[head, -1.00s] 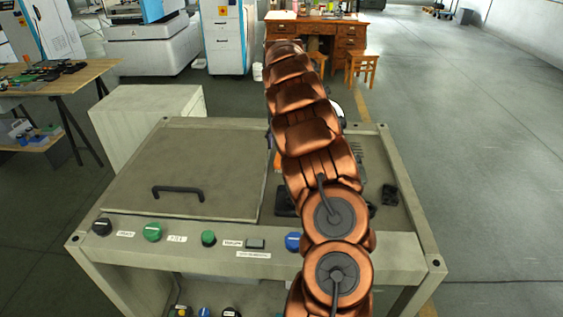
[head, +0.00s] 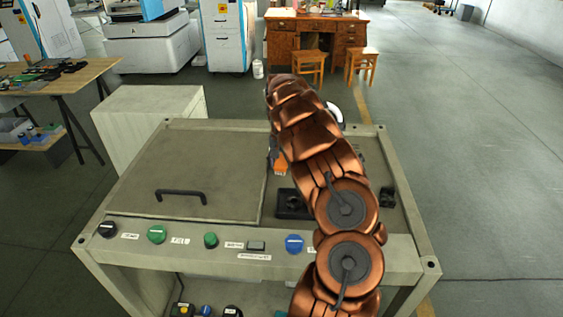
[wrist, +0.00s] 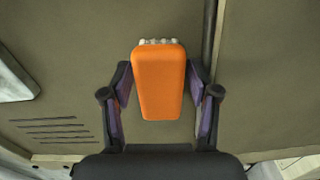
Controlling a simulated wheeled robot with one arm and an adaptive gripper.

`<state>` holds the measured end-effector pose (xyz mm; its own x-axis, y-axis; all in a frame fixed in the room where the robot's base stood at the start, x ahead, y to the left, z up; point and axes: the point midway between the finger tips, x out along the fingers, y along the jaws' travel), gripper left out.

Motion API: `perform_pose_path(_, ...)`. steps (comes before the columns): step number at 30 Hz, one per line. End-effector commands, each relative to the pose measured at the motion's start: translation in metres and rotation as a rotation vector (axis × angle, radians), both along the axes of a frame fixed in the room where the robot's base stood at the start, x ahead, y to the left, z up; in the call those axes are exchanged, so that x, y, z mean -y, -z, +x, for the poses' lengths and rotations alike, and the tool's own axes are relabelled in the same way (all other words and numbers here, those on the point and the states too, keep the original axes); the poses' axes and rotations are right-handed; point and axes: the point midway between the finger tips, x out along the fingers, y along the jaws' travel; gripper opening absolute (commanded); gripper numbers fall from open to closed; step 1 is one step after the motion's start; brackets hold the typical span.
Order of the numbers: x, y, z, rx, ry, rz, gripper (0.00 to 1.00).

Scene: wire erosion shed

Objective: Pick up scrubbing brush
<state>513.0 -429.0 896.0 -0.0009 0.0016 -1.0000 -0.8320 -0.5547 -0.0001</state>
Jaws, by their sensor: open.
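The scrubbing brush appears as an orange block (wrist: 159,84) with a row of pale tufts at its top edge, in the middle of the wrist view. In the head view its orange part (head: 280,168) shows just left of my arm, over the worktop. My gripper (wrist: 158,74) is open, with one dark and purple finger on each side of the brush. Small gaps seem to lie between the fingers and the brush; I cannot tell whether either touches. In the head view my arm hides most of the gripper.
The grey bench (head: 130,228) has a lid with a black handle (head: 181,194) at left and knobs along its front. A black square item (head: 291,204) lies near my arm, and a small black item (head: 388,196) at right. Floor is clear to the right.

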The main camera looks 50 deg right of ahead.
Motion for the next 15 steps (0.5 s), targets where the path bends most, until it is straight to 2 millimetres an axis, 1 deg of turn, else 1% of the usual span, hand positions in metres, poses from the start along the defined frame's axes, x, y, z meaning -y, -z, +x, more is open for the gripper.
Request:
perform_pose_path(8,0.0003,0.0015,-0.0001,0.001,0.001,0.000,0.59)
perform_pose_path(15,0.0004,0.0012,-0.0001,0.001,0.001,0.000,0.34)
